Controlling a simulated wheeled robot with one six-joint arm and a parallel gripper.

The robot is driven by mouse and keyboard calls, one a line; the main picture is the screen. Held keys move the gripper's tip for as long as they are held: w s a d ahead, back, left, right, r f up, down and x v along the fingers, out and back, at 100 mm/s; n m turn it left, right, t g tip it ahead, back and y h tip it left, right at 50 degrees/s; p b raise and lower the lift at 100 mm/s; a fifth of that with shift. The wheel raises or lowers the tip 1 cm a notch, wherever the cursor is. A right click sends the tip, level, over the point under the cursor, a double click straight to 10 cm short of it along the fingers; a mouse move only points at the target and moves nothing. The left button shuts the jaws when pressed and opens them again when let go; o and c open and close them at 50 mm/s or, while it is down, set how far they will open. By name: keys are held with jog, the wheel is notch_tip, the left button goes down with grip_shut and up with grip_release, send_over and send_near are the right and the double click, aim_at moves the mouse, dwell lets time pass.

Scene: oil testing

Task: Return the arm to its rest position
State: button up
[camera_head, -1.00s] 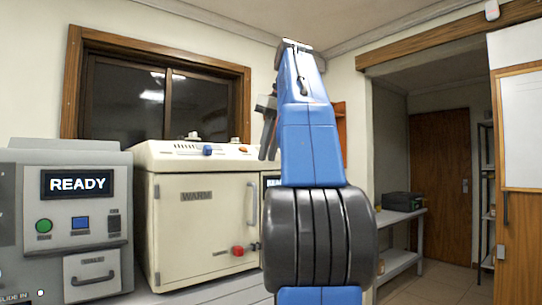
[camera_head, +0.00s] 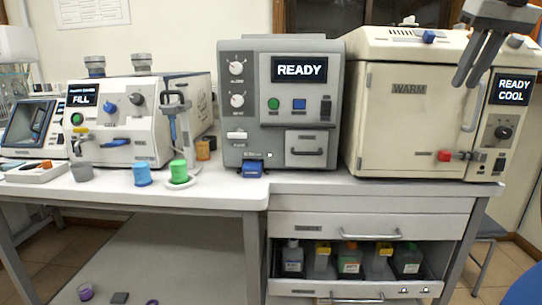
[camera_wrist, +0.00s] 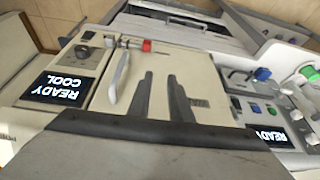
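My gripper (camera_head: 477,72) hangs at the top right of the head view, in front of the cream WARM cabinet's upper right part. Its two dark fingers point down and stand apart. In the wrist view my gripper (camera_wrist: 160,82) also shows two separated fingers with nothing between them. Most of my arm is outside the head view.
The cream cabinet (camera_head: 410,125) has a READY COOL screen (camera_head: 513,89) and a red knob (camera_head: 444,155). A grey READY machine (camera_head: 280,130) stands left of it. Blue (camera_head: 142,173) and green (camera_head: 179,171) cups stand farther left. An open drawer (camera_head: 350,288) holds several bottles.

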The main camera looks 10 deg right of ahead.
jog(key=s+a+f, duration=0.2)
jog(key=a+f, duration=0.5)
jog(key=f, duration=0.3)
jog(key=s+a+f, duration=0.2)
jog(key=a+f, duration=0.5)
jog(key=f, duration=0.4)
jog(key=s+a+f, duration=0.2)
jog(key=s+f, duration=0.1)
jog(key=f, duration=0.5)
jog(key=s+a+f+n, duration=0.1)
jog(key=s+a+f, duration=0.2)
jog(key=f, duration=0.5)
jog(key=s+a+f, duration=0.2)
jog(key=s+f, duration=0.2)
jog(key=f, duration=0.4)
jog(key=shift+a+f+n, duration=0.25)
jog(key=shift+a+n, duration=0.1)
jog(key=shift+n, duration=0.05)
